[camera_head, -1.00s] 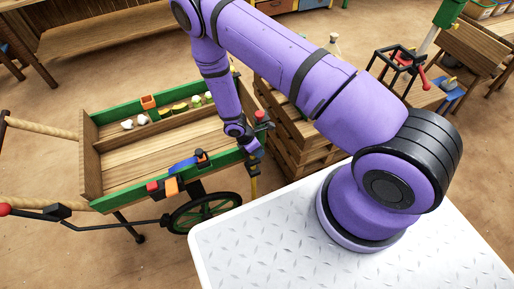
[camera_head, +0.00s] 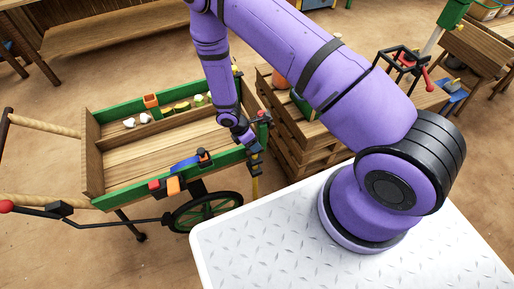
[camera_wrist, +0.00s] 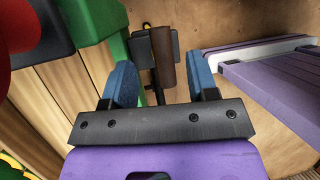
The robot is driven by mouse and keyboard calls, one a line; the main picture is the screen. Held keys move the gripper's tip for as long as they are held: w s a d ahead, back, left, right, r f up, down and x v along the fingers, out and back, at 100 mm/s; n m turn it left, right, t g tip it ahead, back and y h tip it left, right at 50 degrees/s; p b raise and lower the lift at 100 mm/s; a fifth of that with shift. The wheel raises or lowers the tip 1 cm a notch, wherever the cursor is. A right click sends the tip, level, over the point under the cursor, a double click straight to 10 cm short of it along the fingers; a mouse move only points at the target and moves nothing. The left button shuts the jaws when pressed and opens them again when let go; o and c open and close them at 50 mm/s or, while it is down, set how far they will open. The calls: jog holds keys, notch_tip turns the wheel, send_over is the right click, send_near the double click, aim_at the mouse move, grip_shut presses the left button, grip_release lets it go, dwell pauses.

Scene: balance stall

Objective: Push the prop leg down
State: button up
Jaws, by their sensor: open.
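A two-shafted wooden cart (camera_head: 150,165) with green rails stands left of my base. My gripper (camera_head: 250,143) is just above this corner, pointing down. In the wrist view my gripper (camera_wrist: 161,82) has its two blue fingers spread wide. A brown-and-black upright piece (camera_wrist: 165,55) shows between and beyond the fingers, apparently the leg's top. I cannot tell whether a finger touches it; nothing is gripped.
A spoked wheel (camera_head: 205,210) sits under the cart's near side. Stacked wooden crates (camera_head: 305,148) stand close right of the cart's corner. Vegetables lie in the cart's far strip. Floor between cart and workbench is open.

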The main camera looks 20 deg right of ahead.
jog(key=shift+v, duration=2.4)
jog(key=shift+r, duration=0.1)
jog(key=w+d+r+m+t+y, duration=0.1)
jog(key=d+r+m, duration=0.15)
jog(key=r, duration=0.95)
jog(key=d+r+m+t, duration=0.1)
jog(key=r+m, duration=0.3)
jog(key=r, duration=0.7)
jog(key=w+d+r+m+t+y, duration=0.1)
jog(key=d+r+m, duration=0.15)
jog(key=r, duration=0.95)
jog(key=s+d+r+m+t+y, duration=0.1)
jog(key=s+r+m, duration=0.1)
jog(key=s+r, duration=0.4)
jog(key=s+d+r+m+t, duration=0.1)
jog(key=s+d+r+m, duration=0.2)
jog(key=r, duration=0.5)
jog(key=s+r+m+t+y, duration=0.1)
jog(key=s+r+m, duration=0.3)
jog(key=s, duration=1.2)
notch_tip(320, 180, up, 3)
jog(key=shift+a+r+t+y, duration=0.1)
jog(key=shift+a+t+y, duration=0.15)
jog(key=shift+t, duration=0.45)
